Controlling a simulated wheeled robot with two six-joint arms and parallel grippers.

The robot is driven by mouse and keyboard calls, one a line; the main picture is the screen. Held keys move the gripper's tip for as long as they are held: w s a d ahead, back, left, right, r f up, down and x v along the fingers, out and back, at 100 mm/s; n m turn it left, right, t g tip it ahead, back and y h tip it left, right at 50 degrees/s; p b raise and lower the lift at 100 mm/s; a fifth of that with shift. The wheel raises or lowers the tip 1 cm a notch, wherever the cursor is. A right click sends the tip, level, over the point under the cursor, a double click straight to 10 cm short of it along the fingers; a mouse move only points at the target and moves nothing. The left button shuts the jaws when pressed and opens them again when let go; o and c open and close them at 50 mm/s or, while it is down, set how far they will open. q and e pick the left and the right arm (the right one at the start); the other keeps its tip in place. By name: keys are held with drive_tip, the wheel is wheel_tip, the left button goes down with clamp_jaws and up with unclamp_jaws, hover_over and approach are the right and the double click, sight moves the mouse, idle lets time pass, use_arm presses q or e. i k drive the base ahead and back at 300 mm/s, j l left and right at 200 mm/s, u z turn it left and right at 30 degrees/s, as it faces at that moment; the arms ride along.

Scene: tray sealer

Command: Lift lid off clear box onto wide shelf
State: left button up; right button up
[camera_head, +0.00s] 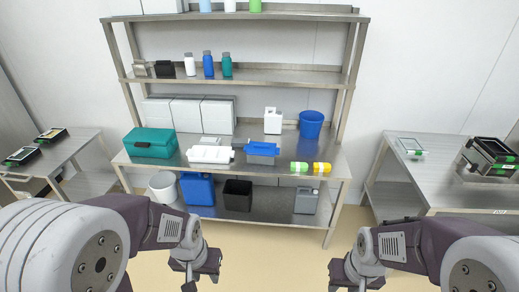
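A small clear, flat container with green edges (411,147) sits on the right-hand metal table. It may be the clear box; it is too small to tell whether its lid is a separate piece. The wide steel shelf unit (235,76) stands against the back wall with several levels. My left gripper (190,284) is low in the picture, left of centre, in front of the shelf unit and far from the container. My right gripper (345,286) is at the bottom edge, right of centre and partly cut off. Neither gripper touches anything visible; their finger gaps are unclear.
Dark green-edged trays (490,156) stand on the right table (440,185). The floor between is clear.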

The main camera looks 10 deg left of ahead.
sight(254, 147)
drive_tip(key=i+l, duration=0.15)
drive_tip(key=i, duration=0.35)
drive_tip(key=i+l, duration=0.2)
drive_tip(key=i, duration=0.25)
drive_tip(key=i+l+u, duration=0.1)
drive_tip(key=i, duration=0.4)
drive_tip(key=i+l, duration=0.25)
drive_tip(key=i, duration=0.2)
drive_tip(key=i+l, duration=0.2)
drive_tip(key=i, duration=0.25)
